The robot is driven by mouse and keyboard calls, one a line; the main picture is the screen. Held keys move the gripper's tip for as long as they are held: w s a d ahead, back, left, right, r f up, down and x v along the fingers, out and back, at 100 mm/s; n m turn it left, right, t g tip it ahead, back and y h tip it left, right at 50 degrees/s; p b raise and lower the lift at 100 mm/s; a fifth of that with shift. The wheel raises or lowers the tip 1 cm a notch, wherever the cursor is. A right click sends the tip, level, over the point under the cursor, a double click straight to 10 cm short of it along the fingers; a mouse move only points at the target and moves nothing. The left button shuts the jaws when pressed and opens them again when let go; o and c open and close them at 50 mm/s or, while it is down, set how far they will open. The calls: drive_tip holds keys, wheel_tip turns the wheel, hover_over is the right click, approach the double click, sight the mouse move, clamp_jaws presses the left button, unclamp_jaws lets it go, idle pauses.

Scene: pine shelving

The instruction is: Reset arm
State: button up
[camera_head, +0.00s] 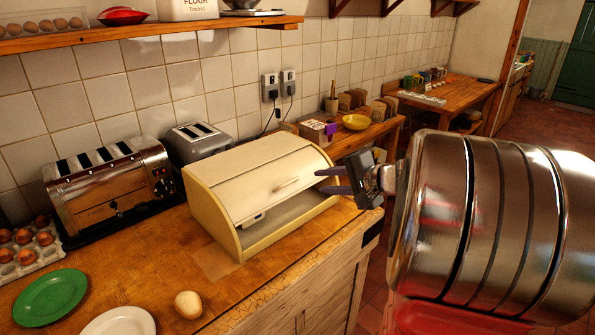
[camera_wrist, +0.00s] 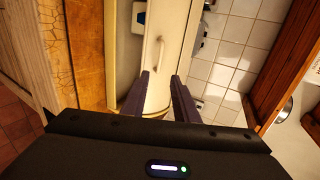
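My gripper (camera_head: 338,181) is at the right side of the cream bread bin (camera_head: 262,172), its fingers pointing left toward the bin's front. The fingers stand apart with nothing between them. In the wrist view my gripper (camera_wrist: 168,92) also shows its two dark fingers apart, in front of the bread bin's lid (camera_wrist: 164,50) and its handle (camera_wrist: 160,52). The bin's lid is partly raised, with a gap below its edge. I cannot tell whether the fingers touch the bin.
The bin stands on a wooden counter (camera_head: 110,255) near two toasters (camera_head: 108,185). A green plate (camera_head: 50,297), a white plate (camera_head: 120,322), a loose egg (camera_head: 188,304) and an egg tray (camera_head: 28,256) lie at left. A shelf (camera_head: 150,30) runs above. A yellow bowl (camera_head: 356,122) stands behind.

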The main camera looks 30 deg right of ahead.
drive_tip(key=s+a+f+n+g, duration=0.5)
drive_tip(key=s+a+f+g, duration=0.25)
drive_tip(key=s+a, duration=0.5)
drive_tip(key=s+a+r+n, duration=0.1)
drive_tip(key=s+a+n, duration=0.2)
drive_tip(key=a, duration=0.3)
drive_tip(key=s+a+r+n+h, duration=0.1)
drive_tip(key=s+a+n, duration=0.1)
drive_tip(key=a+n, duration=0.2)
drive_tip(key=s+a+r+n+h, duration=0.1)
drive_tip(key=s+a+r+n, duration=0.1)
drive_tip(key=a, duration=0.6)
drive_tip(key=shift+s+n, duration=0.8)
drive_tip(key=shift+n, duration=0.1)
drive_tip(key=shift+o, duration=0.5)
drive_tip(key=shift+t, duration=0.25)
